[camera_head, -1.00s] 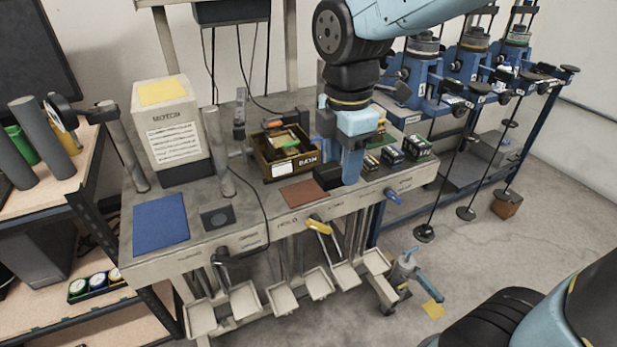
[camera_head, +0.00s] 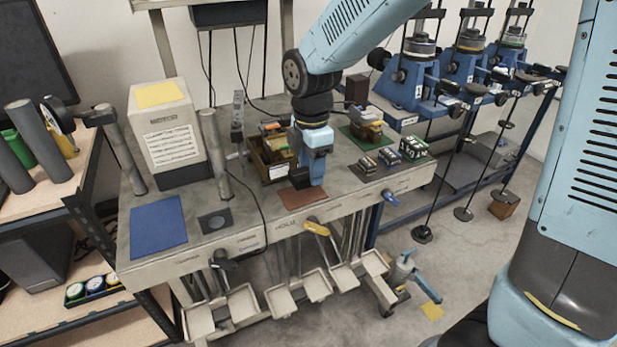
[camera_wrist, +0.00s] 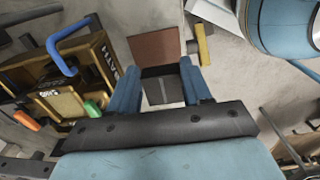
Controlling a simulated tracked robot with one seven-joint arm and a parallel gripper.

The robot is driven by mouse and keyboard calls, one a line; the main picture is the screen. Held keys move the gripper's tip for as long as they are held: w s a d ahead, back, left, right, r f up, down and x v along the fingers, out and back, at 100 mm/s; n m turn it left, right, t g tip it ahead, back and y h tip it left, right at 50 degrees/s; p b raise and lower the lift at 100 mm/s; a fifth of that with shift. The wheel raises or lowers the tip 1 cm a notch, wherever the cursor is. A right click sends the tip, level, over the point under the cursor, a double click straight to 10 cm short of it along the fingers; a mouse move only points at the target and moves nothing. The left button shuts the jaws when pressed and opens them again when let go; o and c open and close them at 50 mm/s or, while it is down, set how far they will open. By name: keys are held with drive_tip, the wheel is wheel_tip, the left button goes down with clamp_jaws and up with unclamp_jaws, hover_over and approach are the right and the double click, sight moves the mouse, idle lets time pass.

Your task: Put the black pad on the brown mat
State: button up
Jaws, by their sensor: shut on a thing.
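The black pad (camera_wrist: 161,72) shows as a dark piece between my gripper's two blue fingers in the wrist view; its lower part is hard to make out. My gripper (camera_wrist: 162,88) is shut on it. In the head view my gripper (camera_head: 317,178) points down over the back right part of the brown mat (camera_head: 299,199), and the pad is hard to tell apart there. The brown mat lies flat at the bench's front edge, and in the wrist view it (camera_wrist: 153,47) lies just beyond the pad. I cannot tell whether pad and mat touch.
An open wooden box (camera_head: 262,158) with mixed items stands close behind and left of the mat. Battery packs (camera_head: 412,149) and a green mat (camera_head: 352,137) lie to the right. A cable, a post (camera_head: 216,160), a dark plate (camera_head: 213,221) and a blue mat (camera_head: 159,226) are left.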

drive_tip(key=shift+w+a+f, duration=0.15)
drive_tip(key=shift+w+f, duration=0.05)
drive_tip(key=shift+f, duration=1.6)
drive_tip(key=shift+f, duration=0.15)
drive_tip(key=o, duration=1.4)
drive_tip(key=shift+c, duration=0.2)
